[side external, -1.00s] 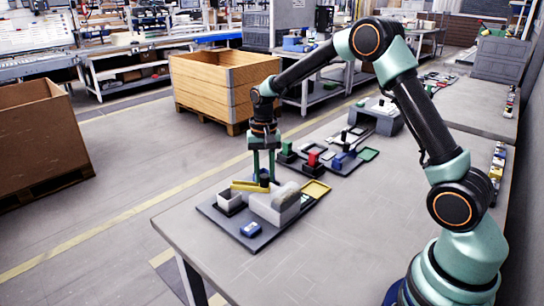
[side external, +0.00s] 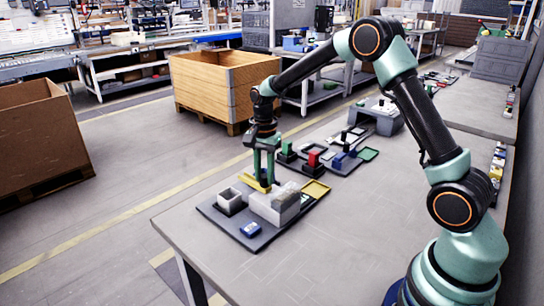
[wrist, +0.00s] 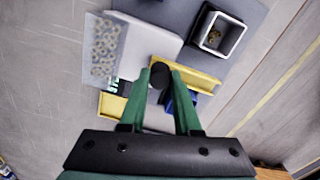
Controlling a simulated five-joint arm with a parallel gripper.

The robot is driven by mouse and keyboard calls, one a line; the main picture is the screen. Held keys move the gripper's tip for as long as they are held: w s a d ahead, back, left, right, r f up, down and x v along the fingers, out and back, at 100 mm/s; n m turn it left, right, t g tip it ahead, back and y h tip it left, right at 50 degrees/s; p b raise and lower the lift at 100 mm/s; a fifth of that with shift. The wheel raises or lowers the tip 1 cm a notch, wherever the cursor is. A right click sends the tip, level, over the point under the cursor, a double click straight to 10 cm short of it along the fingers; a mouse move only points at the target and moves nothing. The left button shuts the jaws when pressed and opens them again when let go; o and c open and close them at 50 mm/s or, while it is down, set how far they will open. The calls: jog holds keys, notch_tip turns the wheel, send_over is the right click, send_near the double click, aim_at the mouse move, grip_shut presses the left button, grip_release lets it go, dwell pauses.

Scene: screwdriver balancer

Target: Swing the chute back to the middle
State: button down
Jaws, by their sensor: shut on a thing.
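The yellow chute (side external: 248,181) is on the dark base plate, behind the small white-rimmed cup and the light grey block. In the wrist view, the chute (wrist: 196,74) slants between the block and the cup. My gripper (side external: 264,180) reaches down at the chute's right end. The fingers hide part of the chute and of the knob's sides.
The white-rimmed cup (side external: 230,201) stands on the base plate's left part; a small brownish thing lies inside it. The light grey block (side external: 272,206) is close in front of my fingers. The table's front is clear.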

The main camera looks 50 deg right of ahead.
jog(key=shift+r, duration=0.15)
jog(key=c, duration=0.6)
grip_release()
notch_tip(320, 180, up, 12)
dwell(0.3)
